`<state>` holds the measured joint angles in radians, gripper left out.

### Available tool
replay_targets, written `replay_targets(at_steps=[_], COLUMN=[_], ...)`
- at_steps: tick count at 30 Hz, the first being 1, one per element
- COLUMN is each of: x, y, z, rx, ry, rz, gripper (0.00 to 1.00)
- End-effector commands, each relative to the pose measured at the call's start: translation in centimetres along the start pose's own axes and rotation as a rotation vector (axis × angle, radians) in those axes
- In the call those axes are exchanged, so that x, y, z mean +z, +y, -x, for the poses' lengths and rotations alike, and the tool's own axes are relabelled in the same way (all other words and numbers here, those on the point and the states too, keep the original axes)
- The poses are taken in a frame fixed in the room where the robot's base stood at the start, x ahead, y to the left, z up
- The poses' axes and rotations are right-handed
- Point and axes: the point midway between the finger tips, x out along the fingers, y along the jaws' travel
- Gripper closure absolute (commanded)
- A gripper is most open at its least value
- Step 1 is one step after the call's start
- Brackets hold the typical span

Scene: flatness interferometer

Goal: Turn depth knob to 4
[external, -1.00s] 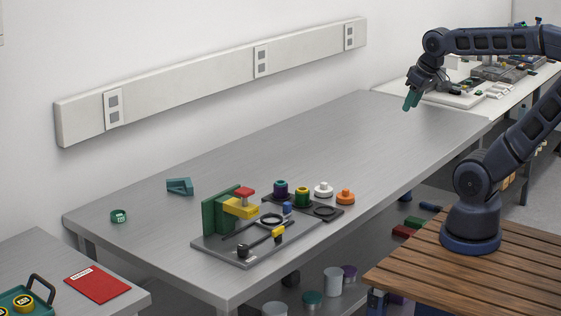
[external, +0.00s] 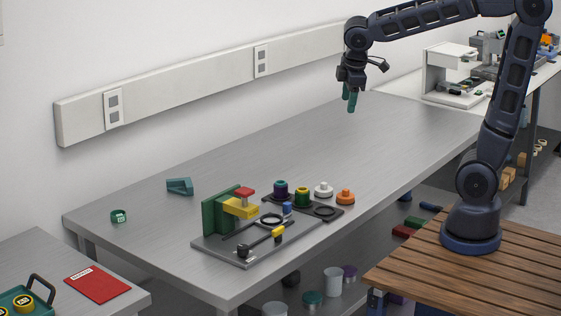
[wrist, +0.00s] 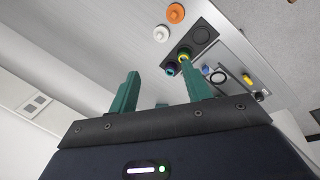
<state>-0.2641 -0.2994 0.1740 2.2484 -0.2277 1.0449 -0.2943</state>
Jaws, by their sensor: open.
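My gripper (external: 351,102) is open and empty, with teal fingers pointing down above the far part of the steel table (external: 330,130). It is well apart from the apparatus. In the wrist view its two fingers (wrist: 160,95) stand apart. The interferometer (external: 248,245) has a grey base plate, a green upright, a yellow arm with a red top, a black ring and a small blue part. Beside it are a purple-topped knob (external: 281,188), a yellow-and-green knob (external: 302,196), a white knob (external: 323,189) and an orange knob (external: 345,196). No label or number is legible, so I cannot tell which is the depth knob.
A red booklet (external: 97,284) lies on the side table. A white machine (external: 452,70) stands on the far bench. The table's middle is clear.

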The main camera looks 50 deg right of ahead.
Motion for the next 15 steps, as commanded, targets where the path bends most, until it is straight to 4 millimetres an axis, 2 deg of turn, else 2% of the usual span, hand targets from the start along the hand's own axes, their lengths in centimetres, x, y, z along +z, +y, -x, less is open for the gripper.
replay_targets(at_steps=[1, 8, 15], x=[-1.7, -8.8, -15.9], y=[-0.6, -3.5, -8.3], z=[-0.3, -1.3, -2.8], rx=[0.0, 0.015, 0.026], ry=[-0.011, -0.052, -0.084], rz=[0.061, 0.338, 0.624], gripper=[0.51, 0.51, 0.51])
